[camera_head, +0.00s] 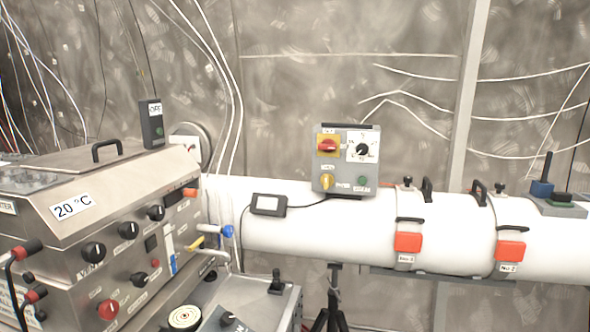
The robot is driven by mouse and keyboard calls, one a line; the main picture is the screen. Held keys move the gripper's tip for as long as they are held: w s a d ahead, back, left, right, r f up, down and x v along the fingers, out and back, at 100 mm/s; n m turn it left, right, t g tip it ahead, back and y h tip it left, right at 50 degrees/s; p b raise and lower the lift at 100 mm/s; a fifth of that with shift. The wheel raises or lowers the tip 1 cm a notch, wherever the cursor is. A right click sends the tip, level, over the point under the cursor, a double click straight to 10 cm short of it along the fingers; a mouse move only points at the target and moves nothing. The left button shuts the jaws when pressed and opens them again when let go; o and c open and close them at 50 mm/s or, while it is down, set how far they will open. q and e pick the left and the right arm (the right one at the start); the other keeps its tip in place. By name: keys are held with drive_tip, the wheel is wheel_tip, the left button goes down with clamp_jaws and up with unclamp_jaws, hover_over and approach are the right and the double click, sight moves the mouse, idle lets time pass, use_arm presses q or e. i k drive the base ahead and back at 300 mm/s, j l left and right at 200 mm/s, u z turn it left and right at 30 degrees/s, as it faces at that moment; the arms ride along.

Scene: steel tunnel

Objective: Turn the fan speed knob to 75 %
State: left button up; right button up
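A grey control box (343,186) stands on top of the white pipe near the middle of the head view. On its upper right is a black knob (362,149) on a white scale plate; this looks like the fan speed knob. The scale marks and the knob's exact setting are too small to read. A red rotary switch (328,146) on a yellow plate is beside it on the left. Neither of my grippers is in view, and nothing touches the knob.
A steel machine (130,190) with several black knobs and a "20 °C" label fills the left. The white pipe (300,232) runs right, with red-latched clamps (408,242). A small black display (268,205) sits left of the box. Space before the box looks clear.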

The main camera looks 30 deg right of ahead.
sight(363, 149)
drive_tip(key=z, duration=1.35)
